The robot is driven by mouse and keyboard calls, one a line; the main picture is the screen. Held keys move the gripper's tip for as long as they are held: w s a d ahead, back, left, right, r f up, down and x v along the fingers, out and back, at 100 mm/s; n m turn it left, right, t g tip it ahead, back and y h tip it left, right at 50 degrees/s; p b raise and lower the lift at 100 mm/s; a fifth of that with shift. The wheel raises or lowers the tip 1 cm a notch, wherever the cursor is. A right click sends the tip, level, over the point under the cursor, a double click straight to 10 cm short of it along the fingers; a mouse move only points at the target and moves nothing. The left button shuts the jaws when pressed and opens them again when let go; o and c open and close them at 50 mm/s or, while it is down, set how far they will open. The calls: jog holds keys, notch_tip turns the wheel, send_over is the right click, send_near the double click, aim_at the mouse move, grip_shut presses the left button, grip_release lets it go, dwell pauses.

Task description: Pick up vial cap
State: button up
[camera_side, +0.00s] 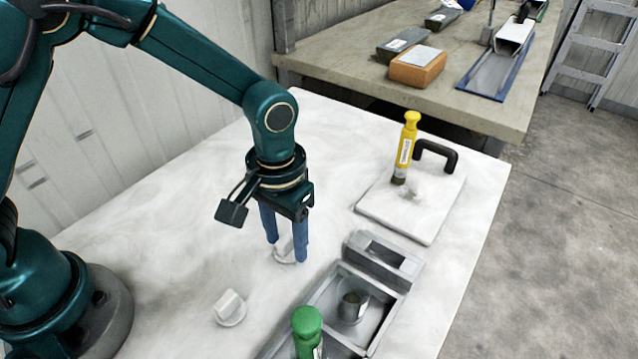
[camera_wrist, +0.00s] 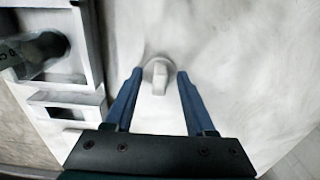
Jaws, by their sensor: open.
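A white round cap (camera_side: 284,254) with a raised tab lies on the white table, partly hidden behind my fingers in the side view. It also shows in the wrist view (camera_wrist: 158,73), in the space between the fingertips and slightly ahead of them. My gripper (camera_side: 286,253) is open, with blue fingers pointing down over this cap; its tips also show in the wrist view (camera_wrist: 159,73). I cannot tell whether a finger touches the cap. A similar white cap (camera_side: 230,308) lies apart, closer to the side camera.
A grey tray (camera_side: 398,284) holds a grey vial (camera_side: 353,306). A green-topped vial (camera_side: 307,325) stands nearer the side camera. A white board (camera_side: 433,215) carries a yellow vial (camera_side: 405,148) and a black handle (camera_side: 440,153). The table left of my gripper is clear.

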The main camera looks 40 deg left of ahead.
grip_shut()
